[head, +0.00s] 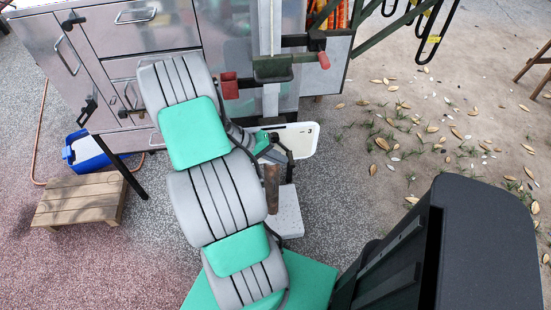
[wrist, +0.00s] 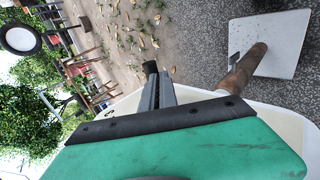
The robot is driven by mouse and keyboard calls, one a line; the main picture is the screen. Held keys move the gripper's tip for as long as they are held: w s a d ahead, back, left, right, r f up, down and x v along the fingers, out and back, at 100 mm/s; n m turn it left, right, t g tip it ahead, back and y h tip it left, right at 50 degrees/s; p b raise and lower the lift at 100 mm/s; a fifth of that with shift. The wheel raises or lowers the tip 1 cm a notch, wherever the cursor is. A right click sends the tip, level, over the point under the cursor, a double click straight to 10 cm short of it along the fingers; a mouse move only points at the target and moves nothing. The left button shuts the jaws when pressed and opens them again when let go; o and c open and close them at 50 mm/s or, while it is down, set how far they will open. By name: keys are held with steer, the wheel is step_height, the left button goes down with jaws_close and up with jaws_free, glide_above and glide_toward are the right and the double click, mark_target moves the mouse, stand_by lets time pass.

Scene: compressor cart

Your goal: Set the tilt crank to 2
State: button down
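A lever with a red grip (head: 323,60) sticks out from a dark bracket on the cart front (head: 272,68) in the head view. It looks like the tilt crank, but I read no scale or number on it. My gripper (head: 287,152) is below the bracket, apart from the red grip. In the wrist view my gripper (wrist: 151,70) shows as narrow grey fingers with dark tips, seen nearly edge-on. I cannot tell whether there is a gap between them. Nothing shows held. The red grip is not recognisable in the wrist view.
A rusty post (head: 271,188) rises from a pale block (head: 287,212) close to my gripper; the post also shows in the wrist view (wrist: 243,68). A white tray-like panel (head: 301,139) is behind. A wooden step (head: 80,200) and blue box (head: 88,151) stand left. Leaf-strewn ground is open right.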

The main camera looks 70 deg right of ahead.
steer(key=shift+a+f, duration=0.1)
steer(key=shift+f, duration=0.1)
steer(key=w+a+r, duration=0.6)
steer(key=w, duration=0.4)
steer(key=a+f+n+t+y, duration=0.2)
steer(key=a+f+n+y, duration=0.25)
steer(key=a, duration=0.95)
steer(key=w+a+r+n+t+p, duration=0.2)
steer(key=w+a+r+n+t, duration=0.1)
steer(key=a+r, duration=0.7)
steer(key=w+a+r+n+t+p, duration=0.2)
steer(key=w+a+r+n+t, duration=0.2)
steer(key=a+r, duration=0.5)
step_height(320, 180, up, 4)
steer(key=w+t, duration=0.2)
steer(key=shift+w+a+r+p, duration=0.15)
steer(key=shift+w+a+p, duration=0.2)
steer(key=shift+w+a, duration=0.05)
